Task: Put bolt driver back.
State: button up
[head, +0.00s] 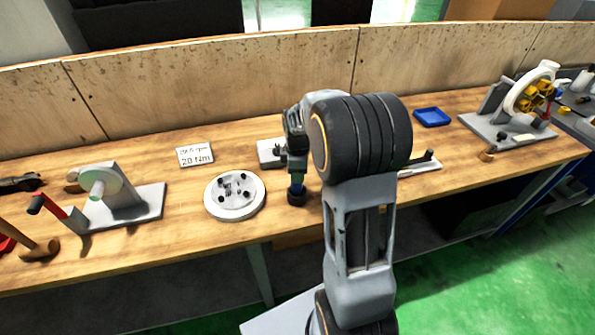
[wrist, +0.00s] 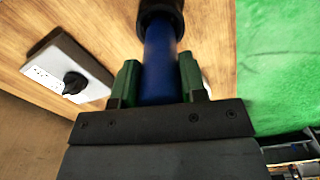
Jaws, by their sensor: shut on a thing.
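My gripper (wrist: 160,82) has its green fingers closed around the blue handle of the bolt driver (wrist: 159,62). The driver's black end (wrist: 161,16) points away from the wrist. In the head view, my gripper (head: 297,179) points down near the table's front edge, and the driver's black end (head: 297,198) shows below it. I cannot tell whether that end touches the table. A light grey block with small holes and a black knob (wrist: 67,78) lies left of the driver in the wrist view. In the head view this block (head: 268,154) is behind my gripper, partly hidden.
A round white plate with several dark bolts (head: 234,207) lies left of my gripper. A "20 Nm" card (head: 195,156) lies behind it. A grey fixture (head: 120,205) stands at left, a blue tray (head: 432,117) at right. My arm hides part of the table (head: 300,222).

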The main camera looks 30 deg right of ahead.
jog(key=o, duration=0.5)
jog(key=shift+f, duration=0.15)
jog(key=o, duration=0.4)
